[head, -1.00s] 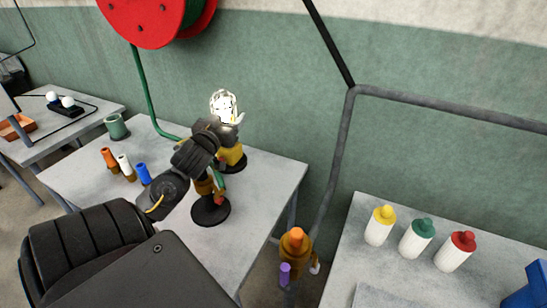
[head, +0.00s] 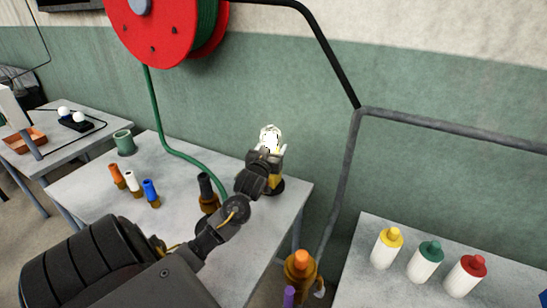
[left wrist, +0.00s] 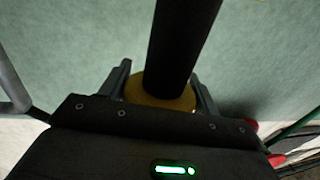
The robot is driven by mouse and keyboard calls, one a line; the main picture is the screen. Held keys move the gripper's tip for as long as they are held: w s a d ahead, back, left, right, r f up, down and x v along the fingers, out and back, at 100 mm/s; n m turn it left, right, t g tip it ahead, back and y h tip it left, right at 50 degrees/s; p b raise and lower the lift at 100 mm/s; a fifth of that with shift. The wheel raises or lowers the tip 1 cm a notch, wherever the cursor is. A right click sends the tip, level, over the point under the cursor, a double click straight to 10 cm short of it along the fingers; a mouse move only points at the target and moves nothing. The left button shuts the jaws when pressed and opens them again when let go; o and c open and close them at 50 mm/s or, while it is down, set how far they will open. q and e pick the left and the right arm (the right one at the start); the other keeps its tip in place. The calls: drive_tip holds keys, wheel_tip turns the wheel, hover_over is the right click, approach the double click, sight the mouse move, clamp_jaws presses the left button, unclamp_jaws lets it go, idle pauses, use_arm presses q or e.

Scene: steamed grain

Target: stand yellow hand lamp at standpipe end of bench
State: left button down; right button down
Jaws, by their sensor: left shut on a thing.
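The yellow hand lamp (head: 270,138) is upright near the back right corner of the middle bench (head: 110,186), with a lit caged bulb, a yellow body and a dark round base. I cannot tell whether its base touches the bench. My left gripper (head: 266,160) is shut on it below the cage, partly hiding the body. In the left wrist view a dark shaft with a yellow collar (left wrist: 160,90) stands between the fingers. A brass-coloured standpipe fitting (head: 300,268) stands off the bench's right end. My right gripper is out of view.
A dark nozzle with a brass base (head: 207,190) stands close beside my arm. Orange, white and blue nozzles (head: 151,192) and a green pot (head: 124,142) are further left. A green hose (head: 170,145) hangs from the red reel. The bench's front right looks clear.

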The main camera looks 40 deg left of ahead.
use_arm(q)
drive_tip(key=shift+w+f, duration=0.2)
drive_tip(key=shift+w, duration=0.05)
wheel_tip(320, 180, down, 3)
drive_tip(key=shift+w+d+r+p, duration=0.1)
drive_tip(key=shift+w+p, duration=0.05)
drive_tip(key=shift+p, duration=0.2)
drive_tip(key=shift+f, duration=0.4)
drive_tip(key=shift+c, duration=1.8)
unclamp_jaws()
drive_tip(key=b+v, duration=0.1)
drive_tip(key=v, duration=1.1)
